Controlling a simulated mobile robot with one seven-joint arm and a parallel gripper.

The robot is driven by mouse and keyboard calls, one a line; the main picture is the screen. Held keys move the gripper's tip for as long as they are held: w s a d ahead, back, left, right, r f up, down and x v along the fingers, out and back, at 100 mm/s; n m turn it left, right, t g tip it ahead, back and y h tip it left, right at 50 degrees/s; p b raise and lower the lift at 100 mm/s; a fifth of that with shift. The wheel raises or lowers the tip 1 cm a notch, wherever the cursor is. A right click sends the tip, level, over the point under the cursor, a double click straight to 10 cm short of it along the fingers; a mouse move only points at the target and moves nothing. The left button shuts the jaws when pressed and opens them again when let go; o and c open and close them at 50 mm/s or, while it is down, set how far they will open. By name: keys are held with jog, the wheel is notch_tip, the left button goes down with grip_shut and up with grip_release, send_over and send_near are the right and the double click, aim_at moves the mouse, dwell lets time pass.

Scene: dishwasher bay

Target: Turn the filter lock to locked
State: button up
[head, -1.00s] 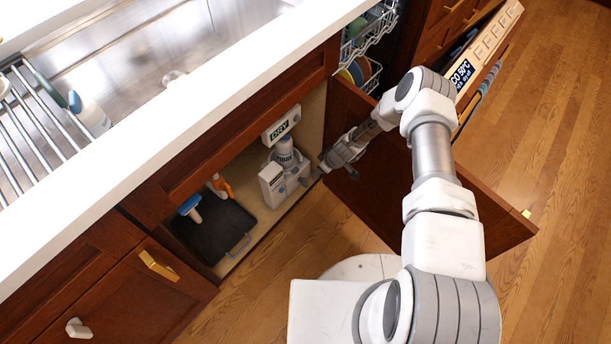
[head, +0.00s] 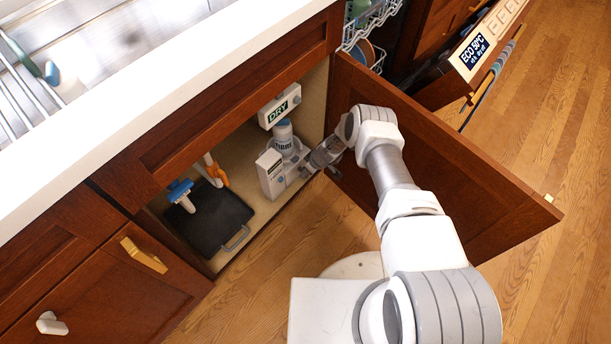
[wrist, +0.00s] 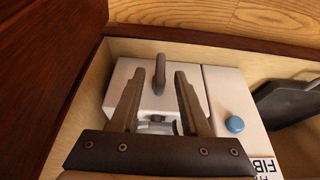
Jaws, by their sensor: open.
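In the wrist view a dark grey lever (wrist: 160,72), which looks like the filter lock, stands on top of a white housing (wrist: 194,84). My gripper (wrist: 158,76) is open, one finger on either side of the lever in the picture. I cannot tell whether the fingertips reach down around it, and no contact shows. In the head view the filter unit (head: 283,134) stands in the open under-sink cabinet, and my gripper (head: 306,171) is low at its right side. The lever is not distinct there, and no lock marking is readable.
A white box with a blue button (wrist: 235,124) stands close beside the housing. A display reading DRY (head: 279,108) hangs above. A black tray (head: 212,218) and a blue-headed brush (head: 181,192) are to the left. The open cabinet door (head: 440,150) is close on the right.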

jog(key=shift+b+x, duration=0.5)
jog(key=shift+x, duration=0.7)
grip_shut()
